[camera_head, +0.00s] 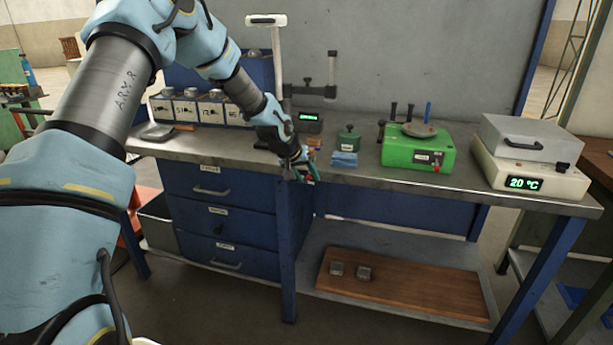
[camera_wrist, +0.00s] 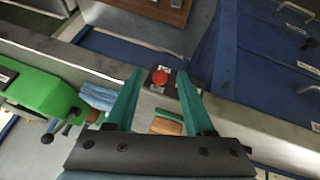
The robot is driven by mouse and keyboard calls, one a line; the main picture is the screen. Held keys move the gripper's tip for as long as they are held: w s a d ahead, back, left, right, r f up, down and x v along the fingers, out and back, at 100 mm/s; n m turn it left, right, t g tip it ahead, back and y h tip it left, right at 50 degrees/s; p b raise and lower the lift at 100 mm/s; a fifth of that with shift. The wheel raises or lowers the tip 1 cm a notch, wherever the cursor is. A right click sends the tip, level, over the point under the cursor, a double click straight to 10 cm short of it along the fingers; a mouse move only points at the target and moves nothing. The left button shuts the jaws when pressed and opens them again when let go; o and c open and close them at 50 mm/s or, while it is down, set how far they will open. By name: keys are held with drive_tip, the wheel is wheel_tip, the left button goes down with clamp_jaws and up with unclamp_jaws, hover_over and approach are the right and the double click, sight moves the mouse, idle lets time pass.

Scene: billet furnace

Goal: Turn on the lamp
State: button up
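The likely lamp (camera_head: 278,60) is a tall white post with a short white bar on top, at the back of the workbench. I cannot tell whether it is lit. A round red button (camera_wrist: 159,77) on a small dark, labelled box shows at the bench's front edge in the wrist view. My gripper (camera_head: 304,172) is at the front edge of the bench in the head view. In the wrist view its two teal fingers (camera_wrist: 160,71) are apart and empty, with the button between their tips in the picture. I cannot tell whether they touch it.
On the workbench (camera_head: 240,150) stand a green machine (camera_head: 418,150), a blue cloth (camera_head: 344,160), a green pot (camera_head: 349,138) and a furnace (camera_head: 528,155) reading 20 °C. Blue drawers (camera_head: 222,218) lie below. A wooden board (camera_head: 410,285) lies on the lower shelf.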

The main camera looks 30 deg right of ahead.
drive_tip(key=shift+a+r, duration=0.1)
drive_tip(key=b+v, duration=0.2)
drive_tip(key=v, duration=0.8)
drive_tip(key=shift+r, duration=0.25)
drive_tip(key=shift+s+a, duration=0.1)
drive_tip(key=shift+a, duration=0.05)
drive_tip(key=s+a+f+n+y, duration=0.1)
drive_tip(key=s+a+y, duration=0.1)
drive_tip(key=a, duration=0.8)
drive_tip(key=s+a+f+n+y, duration=0.1)
drive_tip(key=a+y, duration=0.1)
drive_tip(key=a, duration=0.8)
drive_tip(key=s+a+n+y, duration=0.1)
drive_tip(key=s+a+n, duration=0.1)
drive_tip(key=s+a, duration=0.4)
drive_tip(key=s+a+n+g+y, duration=0.1)
drive_tip(key=s+a, duration=0.6)
drive_tip(key=a, duration=0.5)
drive_tip(key=shift+s+a+r+n+g, duration=0.2)
drive_tip(key=shift+s+a+n+g, duration=0.1)
drive_tip(key=shift+n, duration=0.1)
